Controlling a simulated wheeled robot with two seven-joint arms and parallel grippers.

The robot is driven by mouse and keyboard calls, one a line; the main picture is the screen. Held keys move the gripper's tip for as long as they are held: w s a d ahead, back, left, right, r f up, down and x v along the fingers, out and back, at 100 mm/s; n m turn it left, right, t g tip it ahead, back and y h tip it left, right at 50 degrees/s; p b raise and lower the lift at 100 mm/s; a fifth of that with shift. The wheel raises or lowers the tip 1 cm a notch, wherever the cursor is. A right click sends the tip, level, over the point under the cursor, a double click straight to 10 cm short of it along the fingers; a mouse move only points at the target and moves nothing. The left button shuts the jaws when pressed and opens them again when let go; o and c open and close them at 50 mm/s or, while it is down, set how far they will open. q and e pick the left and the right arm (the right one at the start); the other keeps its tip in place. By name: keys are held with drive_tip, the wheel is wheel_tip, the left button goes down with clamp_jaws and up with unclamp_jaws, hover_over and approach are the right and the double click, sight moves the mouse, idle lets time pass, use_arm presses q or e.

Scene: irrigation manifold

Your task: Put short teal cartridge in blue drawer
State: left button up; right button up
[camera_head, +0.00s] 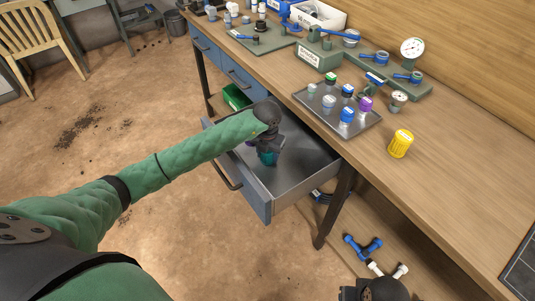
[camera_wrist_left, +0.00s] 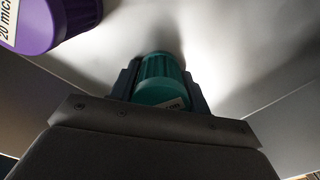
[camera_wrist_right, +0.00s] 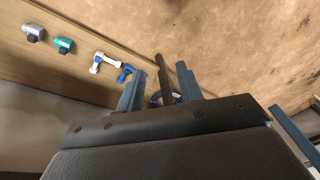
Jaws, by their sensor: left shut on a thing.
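The blue drawer (camera_head: 255,197) is pulled open under the bench. My left gripper (camera_head: 267,146) is inside it, pointing down, shut on the short teal cartridge (camera_head: 268,157). The left wrist view shows the teal cartridge (camera_wrist_left: 161,80) between the fingers, close to the drawer's grey floor; I cannot tell whether it touches. A purple cartridge (camera_wrist_left: 50,22) is also in the drawer, at the upper left of that view. My right gripper is at the bottom edge of the head view; in the right wrist view its fingers (camera_wrist_right: 160,90) are apart with nothing between them.
On the bench, a grey tray (camera_head: 318,113) holds several cartridges, and a yellow cartridge (camera_head: 401,143) stands to its right. A manifold with a gauge (camera_head: 412,48) stands behind. A green bin (camera_head: 236,97) sits beyond the drawer. Blue pipe fittings (camera_head: 362,246) lie below the bench.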

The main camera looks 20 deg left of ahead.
use_arm(q)
drive_tip(key=o, duration=1)
drive_tip(key=shift+o, duration=0.2)
use_arm(e)
drive_tip(key=shift+a+f, duration=0.1)
drive_tip(key=shift+s, duration=0.1)
use_arm(q)
drive_tip(key=shift+r, duration=0.4)
wheel_tip(320, 180, up, 10)
drive_tip(key=shift+f+b, duration=0.1)
drive_tip(key=shift+b, duration=1.15)
drive_tip(key=shift+r, duration=0.8)
use_arm(e)
drive_tip(key=shift+t+y, duration=0.5)
drive_tip(key=shift+w+a+f, duration=0.3)
drive_tip(key=shift+a+f, duration=0.3)
drive_tip(key=shift+f, duration=0.1)
drive_tip(key=shift+w+a+f, duration=0.3)
drive_tip(key=shift+a+f, duration=0.35)
drive_tip(key=shift+f, duration=0.05)
drive_tip(key=shift+w+a+f, duration=0.3)
drive_tip(key=shift+a+f, duration=0.3)
drive_tip(key=shift+f, duration=0.1)
drive_tip(key=shift+d, duration=0.1)
